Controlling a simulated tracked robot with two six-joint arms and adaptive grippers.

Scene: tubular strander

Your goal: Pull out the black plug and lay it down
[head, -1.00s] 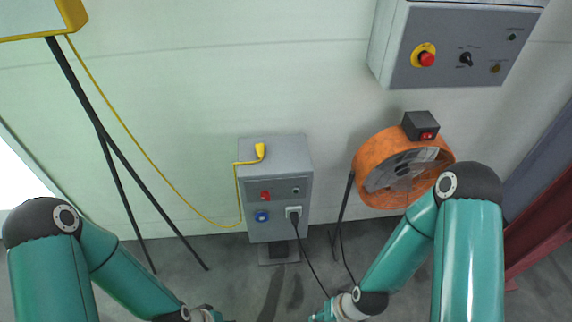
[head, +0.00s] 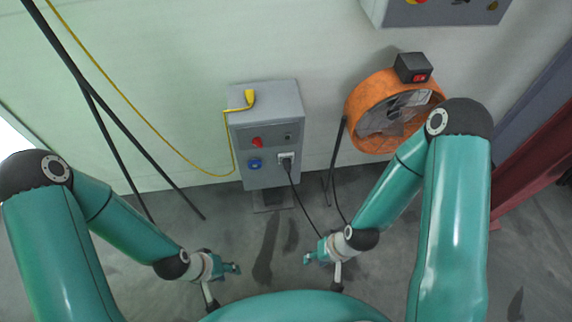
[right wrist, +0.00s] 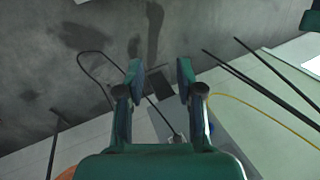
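The black plug (head: 287,161) sits in a pale socket on the front of the grey box (head: 257,178). Its black cable (head: 303,207) hangs from it towards the floor; the cable (right wrist: 85,72) also curves through the right wrist view. My right gripper (head: 312,254) is below and to the right of the plug, apart from it. In the right wrist view, the right gripper (right wrist: 160,76) has its fingers spread with nothing between them, and the box shows beyond them. My left gripper (head: 232,268) is lower left of the box, apart from everything; its fingers look parted and empty.
A yellow plug (head: 249,98) with a yellow cable is on the box's top. An orange fan (head: 357,118) stands to the right, with thin legs beside the box. Black stand legs (head: 95,105) lean at the left. The floor before the box is free.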

